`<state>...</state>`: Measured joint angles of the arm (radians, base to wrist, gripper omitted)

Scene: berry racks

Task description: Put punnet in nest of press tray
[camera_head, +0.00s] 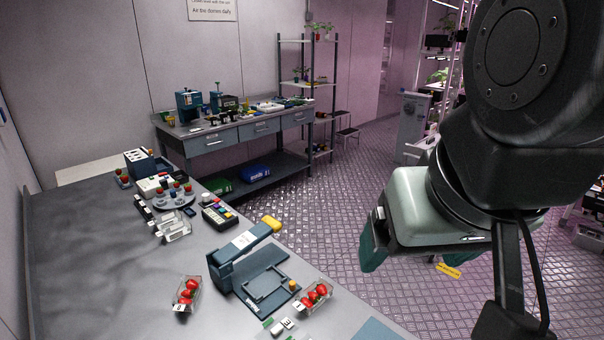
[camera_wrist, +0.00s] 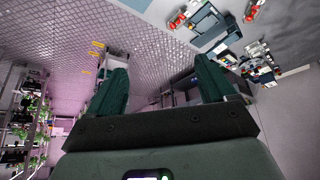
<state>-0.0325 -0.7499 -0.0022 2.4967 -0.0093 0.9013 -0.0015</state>
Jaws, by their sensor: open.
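Two clear punnets of red strawberries stand on the grey bench. One punnet (camera_head: 188,292), with a white tag, is left of the blue press (camera_head: 245,253). The other punnet (camera_head: 314,297) is close to the right side of the press. The press tray (camera_head: 268,286) lies at the foot of the press, and its square nest looks empty. My gripper (camera_head: 415,255) is open and empty, right of the bench and over the floor, well apart from both punnets. The wrist view shows its two green fingers apart (camera_wrist: 163,75), with the press (camera_wrist: 210,28) and the punnets small at the top.
A round stand with berries (camera_head: 174,194), clear empty boxes (camera_head: 173,226) and a keypad device (camera_head: 218,216) sit further back on the bench. Small tagged blocks (camera_head: 282,326) lie in front of the press. The bench's left part (camera_head: 90,270) is bare.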

